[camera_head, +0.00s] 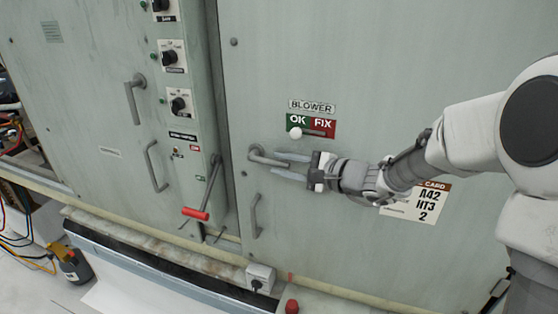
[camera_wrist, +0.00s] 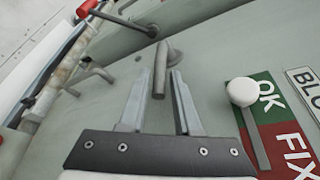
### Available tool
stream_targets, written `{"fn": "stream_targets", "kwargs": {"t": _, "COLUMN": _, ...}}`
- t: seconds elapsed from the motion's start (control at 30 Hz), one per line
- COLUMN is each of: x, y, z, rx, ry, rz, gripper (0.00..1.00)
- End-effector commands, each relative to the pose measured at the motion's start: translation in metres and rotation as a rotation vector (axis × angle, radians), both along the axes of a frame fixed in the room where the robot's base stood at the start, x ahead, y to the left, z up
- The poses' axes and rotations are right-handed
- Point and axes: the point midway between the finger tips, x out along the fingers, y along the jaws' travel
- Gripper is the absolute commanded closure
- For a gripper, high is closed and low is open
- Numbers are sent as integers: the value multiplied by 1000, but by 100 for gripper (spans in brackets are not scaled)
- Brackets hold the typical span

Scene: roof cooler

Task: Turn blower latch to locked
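The blower latch (camera_head: 256,153) is a grey lever handle on the large pale green door, below the BLOWER label (camera_head: 312,106). It lies roughly level, with its free end pointing right toward my gripper (camera_head: 275,163). In the wrist view the latch (camera_wrist: 160,66) reaches in between the two fingertips of my gripper (camera_wrist: 159,74). The fingers are open, one on each side of the lever, with a visible gap around it. An OK/FIX slider plate (camera_head: 311,126) sits just above; its white knob (camera_head: 295,133) is at the OK side.
A red-gripped crank (camera_head: 196,213) hangs on the panel to the left. A lower door handle (camera_head: 255,216) is below the latch. Other handles (camera_head: 154,165) and knobs (camera_head: 178,104) are farther left. The door around my gripper is mostly flat and clear.

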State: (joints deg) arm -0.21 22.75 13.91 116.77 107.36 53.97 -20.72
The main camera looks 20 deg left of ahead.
Motion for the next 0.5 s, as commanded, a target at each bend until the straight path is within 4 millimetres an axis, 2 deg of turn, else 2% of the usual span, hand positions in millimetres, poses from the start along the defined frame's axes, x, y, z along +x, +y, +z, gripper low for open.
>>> {"fn": "stream_targets", "kwargs": {"t": 0.13, "x": 4, "y": 11, "z": -2, "rx": 0, "ry": 1, "rz": 1, "gripper": 68}}
{"fn": "stream_targets", "kwargs": {"t": 0.43, "x": 5, "y": 13, "z": -3, "rx": 0, "ry": 0, "rz": 0, "gripper": 68}}
{"fn": "stream_targets", "kwargs": {"t": 0.47, "x": 5, "y": 13, "z": -3, "rx": 0, "ry": 0, "rz": 0, "gripper": 70}}
{"fn": "stream_targets", "kwargs": {"t": 0.5, "x": 5, "y": 13, "z": -3, "rx": -1, "ry": 0, "rz": 1, "gripper": 77}}
